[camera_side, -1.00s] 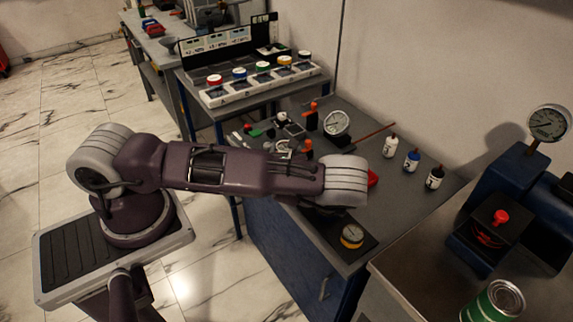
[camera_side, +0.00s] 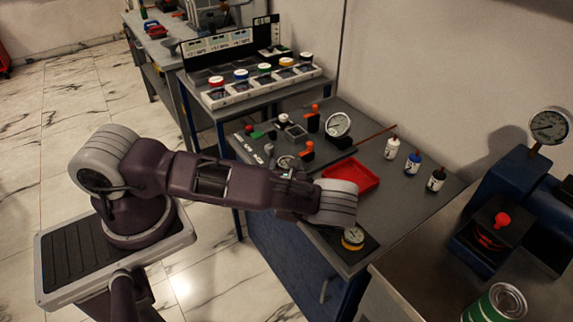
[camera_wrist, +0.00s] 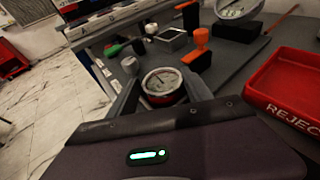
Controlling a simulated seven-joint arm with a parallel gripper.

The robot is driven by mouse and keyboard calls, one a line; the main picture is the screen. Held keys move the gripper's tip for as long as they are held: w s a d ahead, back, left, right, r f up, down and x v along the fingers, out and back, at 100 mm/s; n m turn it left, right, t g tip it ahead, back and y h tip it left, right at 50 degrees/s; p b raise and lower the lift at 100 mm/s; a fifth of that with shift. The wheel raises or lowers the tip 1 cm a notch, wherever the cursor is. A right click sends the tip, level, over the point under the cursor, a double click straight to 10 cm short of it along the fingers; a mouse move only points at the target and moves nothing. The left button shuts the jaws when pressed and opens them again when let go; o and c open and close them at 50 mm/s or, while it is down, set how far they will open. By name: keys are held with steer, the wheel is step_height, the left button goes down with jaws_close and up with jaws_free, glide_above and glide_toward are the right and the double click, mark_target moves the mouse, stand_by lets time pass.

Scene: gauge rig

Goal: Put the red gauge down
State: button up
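A round gauge (camera_wrist: 162,82) with a white face and a reddish rim sits between the two fingers of my gripper (camera_wrist: 160,90) in the wrist view. The fingers lie close along its left and right sides, so it looks held. In the side view the gauge (camera_side: 285,162) shows just behind my forearm, over the work table; my fingers are mostly hidden there. I cannot tell whether its underside touches anything. A yellow-rimmed gauge (camera_side: 352,238) sits on a dark pad at the table's front edge.
A red tray (camera_side: 350,178) marked REJECT lies right of my gripper. Orange-handled stamps (camera_wrist: 202,50) and a large dial gauge (camera_side: 338,124) stand beyond it. Bottles (camera_side: 412,163) line the right side. A rack with several coloured round tops (camera_side: 265,84) stands behind left.

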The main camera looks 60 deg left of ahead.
steer(key=shift+w+d, duration=0.15)
steer(key=shift+w, duration=0.1)
steer(key=shift+r, duration=0.2)
steer(key=v, duration=1.1)
steer(key=shift+s+d+r, duration=0.15)
steer(key=shift+s+d, duration=0.05)
steer(key=shift+s, duration=0.1)
steer(key=s+d+r+n+h, duration=0.3)
steer(key=s+r+n, duration=0.3)
steer(key=r, duration=0.5)
steer(key=s+d+r+n+g+h, duration=0.1)
steer(key=s+d+r+n+h, duration=0.3)
steer(key=s+r+n, duration=0.3)
steer(key=s+d+r+n+g+h, duration=0.1)
steer(key=s+d+r+n+h, duration=0.2)
steer(key=r+n, duration=0.8)
steer(key=s+r+h, duration=0.2)
steer(key=s+r, duration=0.2)
steer(key=shift+s+d+r+n, duration=0.2)
steer(key=shift+d+r+n, duration=0.1)
steer(key=shift+n, duration=0.1)
